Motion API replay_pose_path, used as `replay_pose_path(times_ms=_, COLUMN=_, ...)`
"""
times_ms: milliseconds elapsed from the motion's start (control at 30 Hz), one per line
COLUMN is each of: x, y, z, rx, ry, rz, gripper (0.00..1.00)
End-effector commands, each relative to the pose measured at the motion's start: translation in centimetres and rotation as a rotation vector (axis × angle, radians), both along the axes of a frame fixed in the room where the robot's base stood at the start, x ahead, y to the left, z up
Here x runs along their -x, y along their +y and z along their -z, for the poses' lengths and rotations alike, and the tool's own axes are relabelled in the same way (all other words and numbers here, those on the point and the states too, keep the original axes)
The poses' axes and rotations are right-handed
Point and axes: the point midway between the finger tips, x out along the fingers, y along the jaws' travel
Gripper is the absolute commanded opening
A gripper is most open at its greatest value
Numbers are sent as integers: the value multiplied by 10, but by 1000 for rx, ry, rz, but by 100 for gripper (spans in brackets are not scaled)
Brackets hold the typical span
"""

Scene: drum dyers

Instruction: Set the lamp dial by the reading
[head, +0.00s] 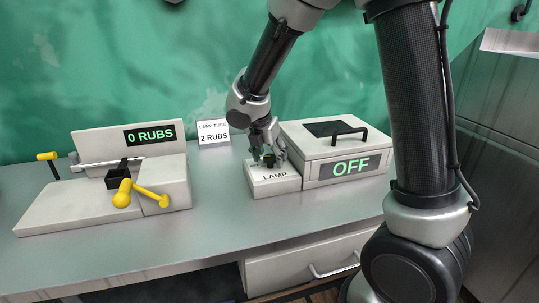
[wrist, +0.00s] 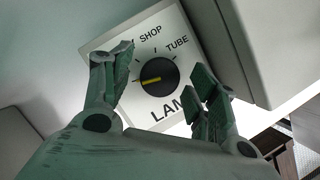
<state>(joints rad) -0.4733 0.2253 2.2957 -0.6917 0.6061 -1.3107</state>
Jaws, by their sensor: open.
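The lamp dial is a black knob with a yellow pointer line (wrist: 157,77) on a pale box marked LAMP (head: 276,187). In the wrist view the pointer lies toward the left. The labels SHOP and TUBE show above the knob; any label on the left is hidden behind a finger. My gripper (wrist: 163,66) is open, one finger on each side of the knob; I cannot tell whether they touch it. In the head view my gripper (head: 268,158) is down at the LAMP box and mostly covers the knob. A small card (head: 213,132) reads LAMP TUBE, 2 RUBS.
Right of the LAMP box stands a lidded box (head: 310,145) with a black handle and a display reading OFF (head: 350,168). At the left is a pale rig (head: 80,205) with yellow-ended levers and a display reading 0 RUBS (head: 150,134). The grey bench (head: 215,215) is clear between them.

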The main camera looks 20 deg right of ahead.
Motion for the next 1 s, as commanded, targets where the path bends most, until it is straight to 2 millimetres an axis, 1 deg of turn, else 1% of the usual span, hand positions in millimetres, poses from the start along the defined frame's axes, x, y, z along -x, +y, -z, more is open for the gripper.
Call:
replay_pose_path(times_ms=67, x=0, y=0, z=0, rx=0, ry=0, rz=0, gripper=59)
replay_pose_path(times_ms=100, x=0, y=0, z=0, rx=0, ry=0, rz=0, gripper=58)
replay_pose_path(times_ms=167, x=0, y=0, z=0, rx=0, ry=0, rz=0, gripper=47)
replay_pose_path(times_ms=200, x=0, y=0, z=0, rx=0, ry=0, rz=0, gripper=39)
replay_pose_path(times_ms=333, x=0, y=0, z=0, rx=0, ry=0, rz=0, gripper=16)
replay_pose_path(times_ms=367, x=0, y=0, z=0, rx=0, ry=0, rz=0, gripper=14)
replay_pose_path(times_ms=667, x=0, y=1, z=0, rx=-1, ry=1, rz=29, gripper=14)
replay_pose_path(times_ms=867, x=-1, y=1, z=0, rx=2, ry=2, rz=124, gripper=14)
replay_pose_path(times_ms=1000, x=-1, y=2, z=0, rx=1, ry=2, rz=235, gripper=14)
